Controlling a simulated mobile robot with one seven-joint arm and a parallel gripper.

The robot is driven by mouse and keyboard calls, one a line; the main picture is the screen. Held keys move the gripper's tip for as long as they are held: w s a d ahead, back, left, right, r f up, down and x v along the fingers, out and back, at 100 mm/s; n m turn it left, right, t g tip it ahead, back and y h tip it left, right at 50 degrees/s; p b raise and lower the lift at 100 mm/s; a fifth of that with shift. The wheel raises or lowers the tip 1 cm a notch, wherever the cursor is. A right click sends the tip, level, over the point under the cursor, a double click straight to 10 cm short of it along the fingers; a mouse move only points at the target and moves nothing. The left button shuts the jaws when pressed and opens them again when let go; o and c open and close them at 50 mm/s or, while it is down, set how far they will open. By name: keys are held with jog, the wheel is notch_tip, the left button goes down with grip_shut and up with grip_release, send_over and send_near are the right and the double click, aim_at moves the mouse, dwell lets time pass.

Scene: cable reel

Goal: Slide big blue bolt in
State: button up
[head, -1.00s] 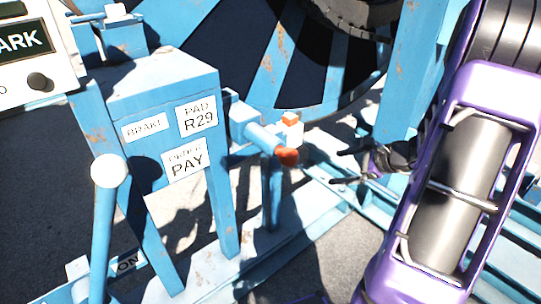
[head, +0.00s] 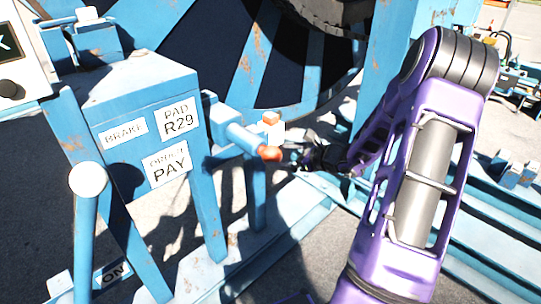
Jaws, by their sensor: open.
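The big blue bolt (head: 242,137) is a thick blue cylinder with an orange end knob (head: 269,153). It lies roughly level and sticks out to the right from a blue housing on the frame, beside the box with the labels. A small white block with an orange top (head: 270,124) sits just above and behind it. My gripper (head: 293,154) is open, just right of the orange knob. Its dark fingers point left toward the knob, in shadow. I cannot tell whether they touch the knob or are around it.
A blue labelled box (head: 150,95) stands on legs at the left. A lever with a white ball (head: 88,180) rises in front of it. The large blue reel (head: 240,70) is behind. Blue base rails (head: 480,245) run along the right, with bare ground between.

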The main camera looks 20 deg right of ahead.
aim_at(270, 154)
jog(key=x, duration=0.5)
jog(key=shift+w, duration=0.1)
grip_shut()
dwell(0.4)
